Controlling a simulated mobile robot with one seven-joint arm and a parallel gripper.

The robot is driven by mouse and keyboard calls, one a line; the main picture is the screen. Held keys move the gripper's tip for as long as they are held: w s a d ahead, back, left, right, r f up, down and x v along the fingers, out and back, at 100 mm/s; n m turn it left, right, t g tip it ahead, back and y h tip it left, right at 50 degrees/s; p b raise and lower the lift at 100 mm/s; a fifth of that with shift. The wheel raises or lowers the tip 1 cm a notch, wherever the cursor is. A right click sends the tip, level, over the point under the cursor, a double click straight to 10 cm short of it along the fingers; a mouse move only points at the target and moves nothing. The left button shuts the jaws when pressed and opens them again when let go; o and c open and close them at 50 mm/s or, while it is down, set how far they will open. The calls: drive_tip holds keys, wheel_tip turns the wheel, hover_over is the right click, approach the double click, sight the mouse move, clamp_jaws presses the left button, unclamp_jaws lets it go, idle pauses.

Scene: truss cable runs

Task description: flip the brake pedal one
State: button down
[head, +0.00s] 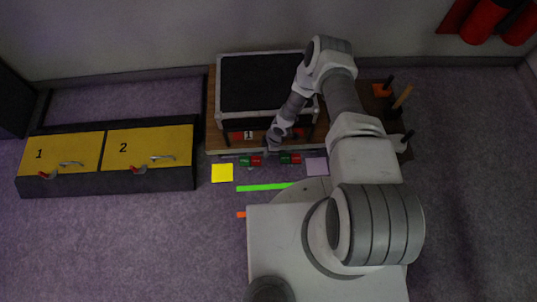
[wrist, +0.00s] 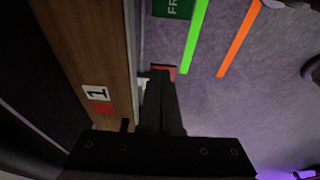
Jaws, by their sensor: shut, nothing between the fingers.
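The left pedal (head: 251,161), green at its left end and red at its right, sits at the front edge of the wooden platform, just below a label marked 1 (head: 249,134). My gripper (head: 270,150) is shut and empty, pointing down close to the pedal's red end. In the wrist view my gripper (wrist: 160,75) overlaps a red patch (wrist: 167,70), likely that red end; I cannot tell whether they touch. The label 1 also shows in the wrist view (wrist: 97,93).
A second green and red pedal (head: 290,158) sits to the right. A black-topped framed case (head: 262,82) stands on the wooden platform (head: 213,110). Yellow drawers marked 1 and 2 (head: 150,145) are at left. Upright pegs (head: 402,97) stand at right. A green strip (head: 262,187) lies on open floor.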

drive_tip(key=d+r+p, duration=0.2)
drive_tip(key=d+r, duration=0.3)
drive_tip(key=r, duration=0.3)
idle(0.4)
